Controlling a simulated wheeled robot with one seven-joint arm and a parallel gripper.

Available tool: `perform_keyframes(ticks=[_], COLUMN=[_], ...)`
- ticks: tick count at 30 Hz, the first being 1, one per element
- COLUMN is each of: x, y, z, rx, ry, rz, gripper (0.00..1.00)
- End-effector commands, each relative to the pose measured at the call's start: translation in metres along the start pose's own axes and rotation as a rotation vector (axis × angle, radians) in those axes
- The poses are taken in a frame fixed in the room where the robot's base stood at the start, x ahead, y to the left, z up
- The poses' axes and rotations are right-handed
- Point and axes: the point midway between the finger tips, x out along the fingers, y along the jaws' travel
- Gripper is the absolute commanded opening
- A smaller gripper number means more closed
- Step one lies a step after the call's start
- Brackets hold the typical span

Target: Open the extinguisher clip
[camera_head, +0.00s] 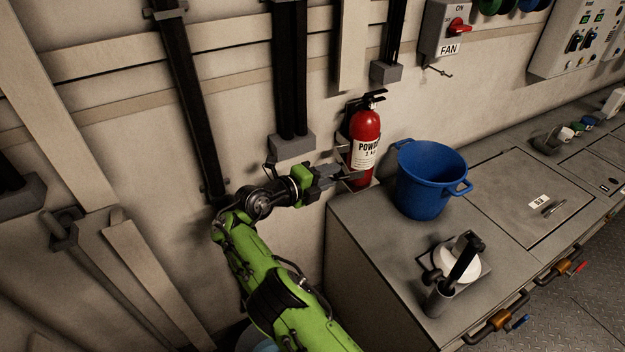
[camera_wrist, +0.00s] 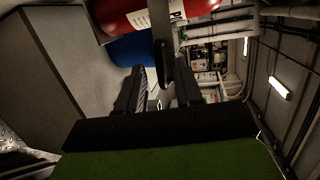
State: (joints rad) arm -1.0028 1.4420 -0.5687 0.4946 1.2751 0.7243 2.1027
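The red fire extinguisher (camera_head: 366,130), with a white label, stands upright against the wall; its red body (camera_wrist: 125,8) crosses the top of the wrist view. A grey band (camera_wrist: 160,20) runs over it, with a dark rounded piece (camera_wrist: 162,62) at its end, which looks like the clip's lever. My gripper (camera_head: 352,174) is beside the extinguisher's lower body. In the wrist view my gripper's fingers (camera_wrist: 163,88) are apart, with the dark piece showing between or just beyond their tips. I cannot tell whether they touch it. In the head view the clip is too small to make out.
A blue bucket (camera_head: 428,180) stands on the grey cabinet top (camera_head: 375,225), close to the right of the extinguisher. A dark-handled item (camera_head: 455,270) stands near the cabinet's front. Black conduits (camera_head: 290,75) run down the wall, above and left of my gripper.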

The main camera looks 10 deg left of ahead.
Motion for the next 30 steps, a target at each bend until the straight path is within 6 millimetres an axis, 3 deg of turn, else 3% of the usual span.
perform_keyframes(ticks=[9, 15, 20, 30], x=[-0.090, -0.134, -0.147, -0.147], y=[-0.004, -0.003, -0.001, 0.000], z=[0.001, 0.001, 0.000, 0.000], rx=[-0.003, -0.001, 0.000, 0.000], ry=[-0.007, -0.003, 0.000, 0.000], rz=[-0.005, -0.004, -0.001, 0.000], gripper=[0.35, 0.35, 0.35, 0.35])
